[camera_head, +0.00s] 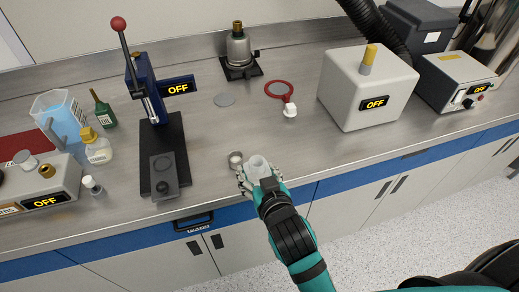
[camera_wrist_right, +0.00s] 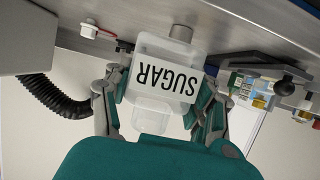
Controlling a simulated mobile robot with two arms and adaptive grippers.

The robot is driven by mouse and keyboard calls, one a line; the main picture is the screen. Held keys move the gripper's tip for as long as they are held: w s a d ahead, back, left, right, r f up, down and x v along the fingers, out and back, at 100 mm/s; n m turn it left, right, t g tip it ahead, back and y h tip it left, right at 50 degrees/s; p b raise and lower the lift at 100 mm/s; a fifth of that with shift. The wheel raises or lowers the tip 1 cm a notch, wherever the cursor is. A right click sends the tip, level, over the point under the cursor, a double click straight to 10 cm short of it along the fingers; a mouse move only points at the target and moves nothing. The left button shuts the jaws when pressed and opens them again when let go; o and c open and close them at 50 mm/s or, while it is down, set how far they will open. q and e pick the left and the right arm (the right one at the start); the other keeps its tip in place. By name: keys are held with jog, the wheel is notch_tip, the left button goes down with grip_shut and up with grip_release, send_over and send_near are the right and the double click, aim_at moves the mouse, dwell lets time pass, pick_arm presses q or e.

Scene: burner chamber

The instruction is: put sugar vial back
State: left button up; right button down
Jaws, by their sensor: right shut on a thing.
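The sugar vial (camera_head: 258,165) is a small translucent white container near the front edge of the bench. My right gripper (camera_head: 259,178) is shut on it, with a finger on each side. In the right wrist view the vial (camera_wrist_right: 163,75) shows its SUGAR label upside down between the fingers of my right gripper (camera_wrist_right: 160,100). I cannot tell whether the vial touches the bench. My left gripper is in neither view.
A small grey round piece (camera_head: 236,158) is just left of the vial. A press (camera_head: 165,150) marked OFF stands farther left, near several bottles. A red ring (camera_head: 279,91) lies behind the gripper. A white box (camera_head: 367,87) stands back right.

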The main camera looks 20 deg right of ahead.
jog(key=w+d, duration=0.1)
jog(key=w, duration=0.1)
jog(key=w+d+p, duration=0.1)
jog(key=w, duration=0.2)
jog(key=w+d+p, duration=0.1)
jog(key=w, duration=0.2)
jog(key=shift+w+d+f, duration=0.15)
jog(key=shift+d+f, duration=0.2)
jog(key=p, duration=0.2)
send_over(266, 149)
jog(key=shift+f, duration=0.5)
notch_tip(266, 149, down, 3)
jog(key=shift+f, duration=0.45)
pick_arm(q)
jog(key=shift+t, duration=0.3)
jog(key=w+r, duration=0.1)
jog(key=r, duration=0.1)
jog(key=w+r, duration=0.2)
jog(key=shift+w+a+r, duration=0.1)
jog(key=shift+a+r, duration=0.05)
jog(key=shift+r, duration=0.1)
pick_arm(e)
jog(key=shift+c, duration=2.1)
grip_release()
